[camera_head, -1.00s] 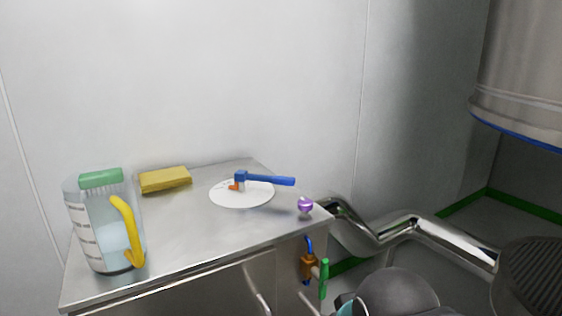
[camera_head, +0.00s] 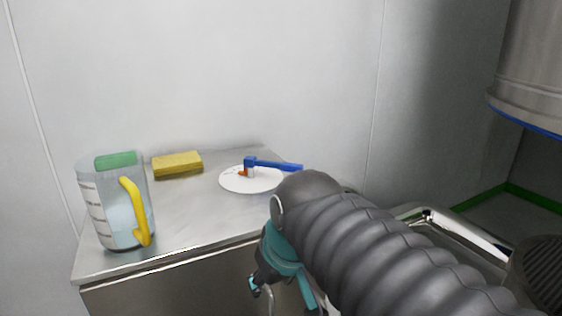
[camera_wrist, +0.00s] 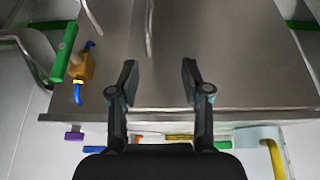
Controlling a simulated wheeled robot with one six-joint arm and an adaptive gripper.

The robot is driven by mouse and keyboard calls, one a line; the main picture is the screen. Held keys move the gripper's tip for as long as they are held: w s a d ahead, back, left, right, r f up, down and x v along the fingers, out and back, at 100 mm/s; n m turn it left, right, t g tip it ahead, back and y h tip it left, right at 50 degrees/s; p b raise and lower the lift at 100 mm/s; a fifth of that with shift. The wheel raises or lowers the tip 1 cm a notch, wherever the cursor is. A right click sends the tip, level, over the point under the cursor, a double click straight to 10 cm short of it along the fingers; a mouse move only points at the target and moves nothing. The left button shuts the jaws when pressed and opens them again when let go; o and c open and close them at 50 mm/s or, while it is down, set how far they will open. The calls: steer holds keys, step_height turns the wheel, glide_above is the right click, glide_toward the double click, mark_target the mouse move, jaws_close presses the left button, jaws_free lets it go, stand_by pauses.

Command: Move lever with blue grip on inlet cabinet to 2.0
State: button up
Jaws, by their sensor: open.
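The lever with the blue grip (camera_head: 275,165) stands on top of the inlet cabinet (camera_head: 180,218) in the head view. Its grip points right from a hub on a round white dial (camera_head: 236,183) with an orange mark left of the hub. The dial numbers are too small to read. My gripper (camera_wrist: 158,80) is open and empty in the wrist view, in front of the cabinet's steel front (camera_wrist: 235,60). In the head view my arm covers the cabinet's right end, close to the grip's tip. My gripper is not touching the lever.
A jug (camera_head: 108,205) with a yellow handle stands at the top's left end, with a yellow sponge (camera_head: 178,165) behind. The top between jug and dial is clear.

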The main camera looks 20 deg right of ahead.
steer(key=w+d+r+n+g+y, duration=0.1)
steer(key=w+d+r+n, duration=0.1)
steer(key=w+d+r, duration=0.35)
steer(key=w+d+r+n, duration=0.1)
steer(key=w+d+r, duration=0.1)
steer(key=w+r, duration=0.65)
step_height(320, 180, up, 8)
steer(key=n+g+y, duration=0.1)
steer(key=n+y, duration=0.1)
steer(key=n, duration=0.4)
glide_above(293, 164)
steer(key=s+d, duration=0.4)
steer(key=b+x, duration=0.1)
steer(key=x, duration=1.2)
steer(key=shift+a+f, duration=0.2)
steer(key=shift+f, duration=0.2)
jaws_close()
